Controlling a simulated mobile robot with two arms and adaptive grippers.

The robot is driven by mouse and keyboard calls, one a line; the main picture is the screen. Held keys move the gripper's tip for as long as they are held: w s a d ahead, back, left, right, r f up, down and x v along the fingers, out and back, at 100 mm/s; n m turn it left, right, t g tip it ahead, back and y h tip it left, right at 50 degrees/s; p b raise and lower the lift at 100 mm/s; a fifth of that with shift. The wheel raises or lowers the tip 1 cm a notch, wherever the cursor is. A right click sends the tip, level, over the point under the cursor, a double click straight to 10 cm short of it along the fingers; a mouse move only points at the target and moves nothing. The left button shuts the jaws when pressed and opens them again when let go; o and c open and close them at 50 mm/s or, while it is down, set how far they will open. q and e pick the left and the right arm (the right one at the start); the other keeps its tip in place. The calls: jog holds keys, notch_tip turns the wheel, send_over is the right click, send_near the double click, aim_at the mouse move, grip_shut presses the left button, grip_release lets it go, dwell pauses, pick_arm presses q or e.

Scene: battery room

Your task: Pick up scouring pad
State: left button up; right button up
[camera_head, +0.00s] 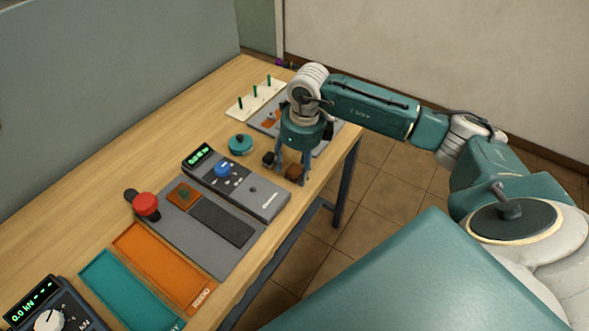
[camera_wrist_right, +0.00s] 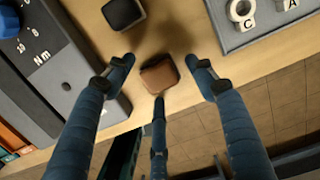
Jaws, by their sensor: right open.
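A small brown block with rounded edges (camera_head: 293,174), which looks like the scouring pad, lies on the wooden table near its front right edge. It also shows in the right wrist view (camera_wrist_right: 160,74), between my fingers. My right gripper (camera_head: 291,166) points down over it from above. Its blue fingers are spread around the brown block in the right wrist view, with gaps on the left and right. The third finger's tip appears close to the block's lower edge; I cannot tell if it touches. My left gripper is not in view.
A dark block (camera_head: 268,158) stands close beside the brown one. A grey torque tester (camera_head: 262,200) with a blue knob is to the left. A teal round object (camera_head: 240,145) and a white pegged board (camera_head: 256,99) are farther back. The table's edge is very near.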

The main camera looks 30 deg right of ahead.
aim_at(295, 169)
jog(key=c, duration=1)
jog(key=shift+r, duration=0.45)
jog(key=shift+c, duration=1.4)
notch_tip(295, 169, up, 19)
jog(key=b, duration=0.3)
